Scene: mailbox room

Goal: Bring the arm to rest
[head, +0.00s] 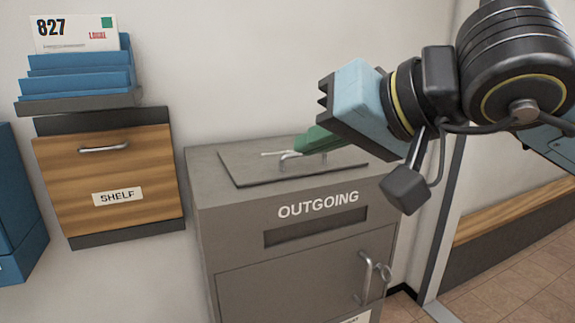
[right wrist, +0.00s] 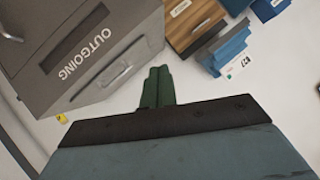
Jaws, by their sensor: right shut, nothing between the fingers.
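My right arm (head: 425,85) comes in from the upper right of the head view. Its right gripper (head: 312,141) points left, with green fingers in front of the grey OUTGOING box's top (head: 205,163) in the picture. The green fingers also show in the right wrist view (right wrist: 157,88), shut together with nothing between them. The lid (head: 240,177) lies flat and closed on the box, with a metal handle (head: 287,162) beside the fingertips in the picture. I cannot tell whether the fingers touch it. My left gripper is not in view.
A wooden SHELF unit (head: 110,170) hangs on the wall at left, with a blue letter rack (head: 80,80) above holding an envelope (head: 72,34) marked 827. The box front has a slot (head: 315,226) and a protruding door handle (head: 366,278). Floor shows at lower right.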

